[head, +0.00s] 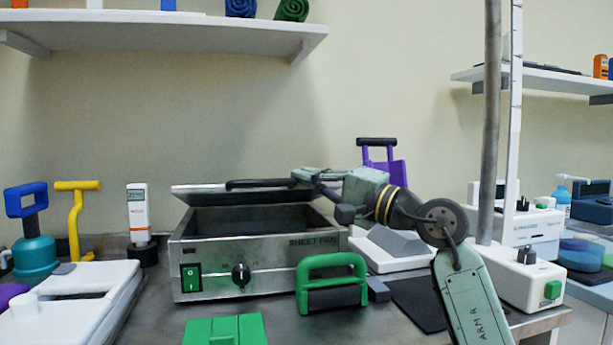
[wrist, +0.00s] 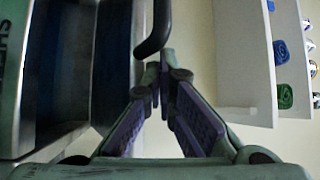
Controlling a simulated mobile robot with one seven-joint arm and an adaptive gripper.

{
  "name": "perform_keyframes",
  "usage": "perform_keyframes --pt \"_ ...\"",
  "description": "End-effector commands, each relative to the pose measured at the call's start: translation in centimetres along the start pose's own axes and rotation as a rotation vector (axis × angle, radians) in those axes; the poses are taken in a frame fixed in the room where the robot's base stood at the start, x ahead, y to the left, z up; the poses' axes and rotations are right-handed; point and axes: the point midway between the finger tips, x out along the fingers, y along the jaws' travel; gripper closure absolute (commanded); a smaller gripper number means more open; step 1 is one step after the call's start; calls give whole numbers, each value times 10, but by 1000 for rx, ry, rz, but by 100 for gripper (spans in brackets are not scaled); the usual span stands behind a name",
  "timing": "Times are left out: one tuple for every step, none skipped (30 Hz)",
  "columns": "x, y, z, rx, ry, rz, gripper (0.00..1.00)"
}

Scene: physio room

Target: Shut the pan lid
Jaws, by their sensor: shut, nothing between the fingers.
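The sheet pan (head: 215,268) is a metal box on the counter with a green switch and a black knob on its front. Its pan lid (head: 200,193) is raised a little over the box, nearly level, with a dark gap below. A black lid handle (head: 262,183) runs along its front edge. My gripper (head: 304,174) is shut and empty at the handle's right end, about at lid height. In the wrist view the shut fingertips (wrist: 160,72) are close by the bent end of the handle (wrist: 156,30); I cannot tell if they touch.
A green handled block (head: 332,284) stands in front of the pan's right side. A white tray (head: 85,290) lies to the left, and a green box (head: 225,330) is at the front. A wall shelf (head: 170,32) is above. A purple handled thing (head: 385,165) stands behind my arm.

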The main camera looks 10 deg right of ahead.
Motion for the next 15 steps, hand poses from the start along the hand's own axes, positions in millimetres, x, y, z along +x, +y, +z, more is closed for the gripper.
perform_keyframes --pt "-6 14 4 -1 0 0 100" --pt "-7 18 6 0 1 0 100" --pt "-9 22 7 0 1 0 100" --pt "-10 25 8 0 1 0 100" --pt "-11 28 9 1 1 0 100" --pt "-12 32 10 1 1 0 100" --pt "-13 34 10 1 1 0 100" --pt "-13 36 11 1 1 0 100" --pt "-14 39 11 1 1 0 100" --pt "-14 40 12 1 1 0 100" --pt "-14 42 12 0 1 0 100" --pt "-15 44 12 0 1 0 100" --pt "-15 44 12 0 1 0 100" --pt "-15 45 12 0 1 0 100" --pt "-15 46 12 0 1 0 100"
